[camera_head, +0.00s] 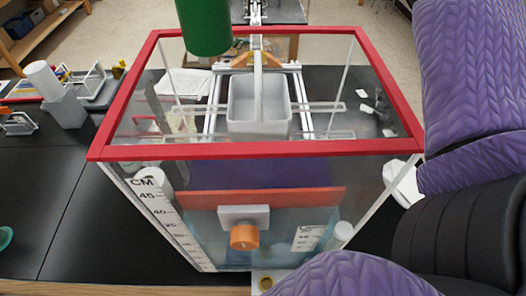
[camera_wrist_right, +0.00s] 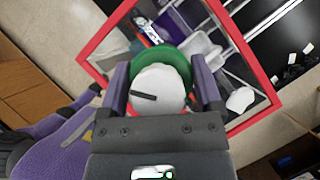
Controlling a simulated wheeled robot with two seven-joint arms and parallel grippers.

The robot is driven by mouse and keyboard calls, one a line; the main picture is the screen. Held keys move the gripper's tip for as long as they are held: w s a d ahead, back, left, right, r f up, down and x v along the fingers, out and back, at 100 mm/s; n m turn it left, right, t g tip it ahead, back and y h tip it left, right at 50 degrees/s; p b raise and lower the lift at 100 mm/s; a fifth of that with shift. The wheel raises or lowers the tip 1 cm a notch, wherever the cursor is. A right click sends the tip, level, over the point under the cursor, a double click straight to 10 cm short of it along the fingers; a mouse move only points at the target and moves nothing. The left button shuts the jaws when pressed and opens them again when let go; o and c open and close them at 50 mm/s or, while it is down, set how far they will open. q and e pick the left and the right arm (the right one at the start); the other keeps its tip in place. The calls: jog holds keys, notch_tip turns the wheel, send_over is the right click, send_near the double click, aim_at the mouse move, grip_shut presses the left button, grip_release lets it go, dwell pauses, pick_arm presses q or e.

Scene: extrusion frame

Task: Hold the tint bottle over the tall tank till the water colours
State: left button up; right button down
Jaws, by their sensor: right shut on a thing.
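The green bottle (camera_head: 204,25) enters from the top edge of the head view. Its lower end overlaps the far rim of the tall tank. The tank has clear walls and a red rim (camera_head: 270,149); its lower part looks blue-teal, with an orange-red band above. In the right wrist view my right gripper (camera_wrist_right: 163,90) is shut on the bottle, whose green body (camera_wrist_right: 176,58) shows around a white end. The tank's red rim (camera_wrist_right: 110,38) lies beyond it. My left gripper is in neither view.
A grey open box (camera_head: 259,126) sits on rails within the tank's rim outline. A CM scale (camera_head: 160,205) runs down the front left. An orange knob (camera_head: 244,237) is at the front. A white cylinder on a grey block (camera_head: 66,110) stands left.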

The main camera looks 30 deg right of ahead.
dwell(0.3)
jog(key=shift+s+a, duration=0.25)
jog(key=shift+s, duration=0.1)
jog(key=s+a+r+b, duration=0.2)
jog(key=s+a, duration=0.4)
jog(key=s, duration=0.5)
jog(key=shift+s+a, duration=0.15)
jog(key=shift+a, duration=0.25)
